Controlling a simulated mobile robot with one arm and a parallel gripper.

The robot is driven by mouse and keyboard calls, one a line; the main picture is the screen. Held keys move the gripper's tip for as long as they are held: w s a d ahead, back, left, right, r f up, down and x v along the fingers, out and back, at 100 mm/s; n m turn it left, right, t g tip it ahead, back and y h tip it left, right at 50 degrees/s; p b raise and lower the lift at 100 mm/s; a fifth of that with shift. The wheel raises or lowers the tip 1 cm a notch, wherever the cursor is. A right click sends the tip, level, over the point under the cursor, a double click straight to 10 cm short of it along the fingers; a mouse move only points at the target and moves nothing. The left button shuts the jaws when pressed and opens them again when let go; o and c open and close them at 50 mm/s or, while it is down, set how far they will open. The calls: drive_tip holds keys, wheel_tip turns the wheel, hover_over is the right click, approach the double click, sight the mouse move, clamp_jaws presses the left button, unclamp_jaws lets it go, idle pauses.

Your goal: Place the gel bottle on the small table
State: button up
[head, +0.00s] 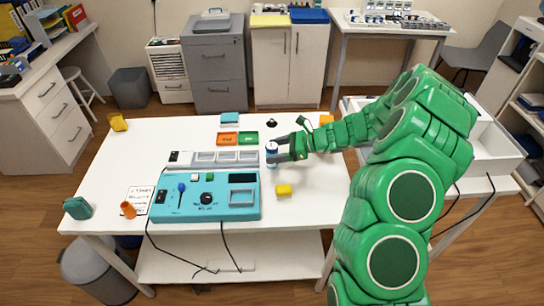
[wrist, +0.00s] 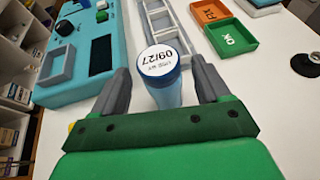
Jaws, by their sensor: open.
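A small blue bottle with a white label on its top (head: 272,148), likely the gel bottle, stands upright on the white table (head: 120,165). In the wrist view the bottle (wrist: 165,80) is between the two grey fingers of my gripper (wrist: 160,88). The label carries a printed date. My gripper (head: 277,150) is open around the bottle, and a gap shows on at least the right side. I cannot tell which surface is the small table; a lower white table (head: 505,184) stands at the right, partly hidden by my arm.
A turquoise control box (head: 225,208) and a grey compartment tray (head: 215,158) lie left of the bottle. Orange (head: 227,139) and green (head: 248,138) trays sit behind. A yellow block (head: 284,190) is in front. A white open bin (head: 497,150) occupies the right table.

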sight(267, 146)
drive_tip(key=shift+x, duration=1.9)
drive_tip(key=shift+w+d+f, duration=0.1)
drive_tip(key=c, duration=1.2)
drive_tip(key=shift+r, duration=0.45)
drive_tip(key=r, duration=0.3)
drive_tip(key=shift+s+d, duration=0.1)
drive_tip(key=shift+s, duration=0.15)
drive_tip(key=s+r, duration=0.3)
drive_tip(key=s, duration=0.1)
drive_tip(key=s+d+r, duration=0.1)
drive_tip(key=s+r, duration=0.2)
drive_tip(key=s, duration=0.2)
drive_tip(key=s+d+r, duration=0.1)
drive_tip(key=s+r, duration=0.2)
drive_tip(key=s, duration=0.1)
drive_tip(key=shift+s+d, duration=0.15)
drive_tip(key=shift+d, duration=0.1)
